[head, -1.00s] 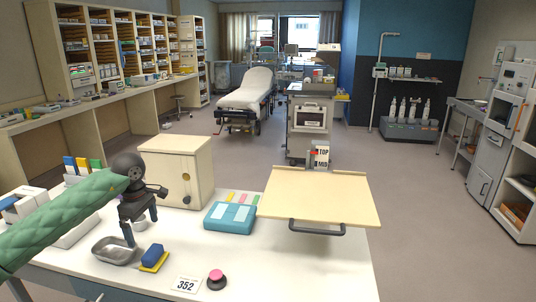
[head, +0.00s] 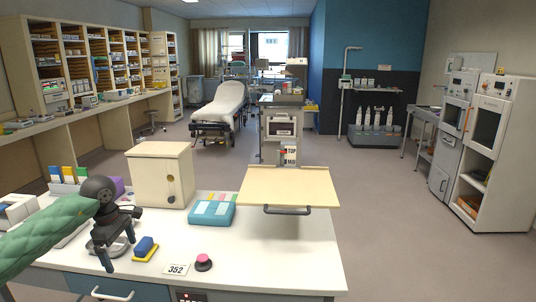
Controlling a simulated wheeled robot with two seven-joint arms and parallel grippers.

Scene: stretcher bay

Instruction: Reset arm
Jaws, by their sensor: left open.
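My left arm comes in from the left in a green quilted sleeve. My left gripper (head: 118,256) is open and empty, pointing down over the white table at the metal kidney dish (head: 97,247), which it partly hides. A blue and yellow sponge-like block (head: 146,247) lies just right of the gripper, apart from it. My right arm and gripper are not in view.
On the white table (head: 270,262) stand a beige cabinet (head: 150,178), a teal case (head: 211,213), a pink-topped knob (head: 204,261) and a "352" card (head: 176,269). A wooden tray board (head: 290,184) with a handle is at the right. Floor (head: 400,240) on the right is clear.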

